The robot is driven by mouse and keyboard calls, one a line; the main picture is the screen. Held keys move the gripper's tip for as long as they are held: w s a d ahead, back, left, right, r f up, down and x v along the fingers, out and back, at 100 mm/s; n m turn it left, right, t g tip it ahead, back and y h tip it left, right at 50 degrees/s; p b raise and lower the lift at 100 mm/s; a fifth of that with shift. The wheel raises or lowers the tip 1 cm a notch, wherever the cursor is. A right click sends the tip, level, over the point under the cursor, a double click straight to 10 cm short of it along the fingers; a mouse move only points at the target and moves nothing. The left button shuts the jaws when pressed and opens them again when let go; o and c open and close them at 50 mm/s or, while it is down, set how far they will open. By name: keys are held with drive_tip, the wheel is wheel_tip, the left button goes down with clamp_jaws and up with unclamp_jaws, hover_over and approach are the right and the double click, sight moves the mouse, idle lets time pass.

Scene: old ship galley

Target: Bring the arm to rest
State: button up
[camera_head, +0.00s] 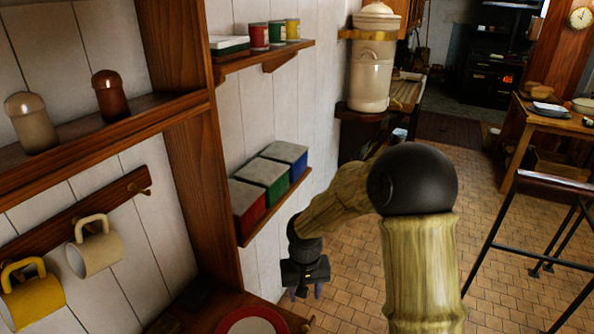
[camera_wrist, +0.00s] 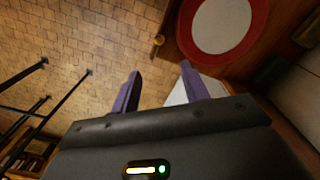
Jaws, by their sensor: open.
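My gripper (camera_head: 304,292) hangs at the end of my bent arm, pointing down, to the right of the wooden counter and in front of the tiled floor. In the wrist view its two purple fingers (camera_wrist: 158,92) stand apart with nothing held between them. A red-rimmed plate with a white middle (camera_wrist: 262,12) lies on the counter near the gripper. It also shows at the bottom edge of the head view (camera_head: 228,324). The fingers appear apart from the plate.
A wall shelf holds red, green and blue boxes (camera_head: 264,184) close to my arm. Mugs (camera_head: 94,247) hang at the left. A cream urn (camera_head: 372,75) stands behind. A black metal rail (camera_head: 520,184) is at the right. Tiled floor (camera_head: 505,240) lies open between.

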drive_tip(key=s+d+r+m+t+b, duration=0.1)
drive_tip(key=s+d+r+t+b, duration=0.1)
drive_tip(key=s+d, duration=1)
wheel_tip(320, 180, up, 3)
drive_tip(key=shift+s+d+f+t+b, duration=0.1)
drive_tip(key=shift+s+d+t+b, duration=0.15)
drive_tip(key=shift+s+b, duration=0.25)
idle(1.5)
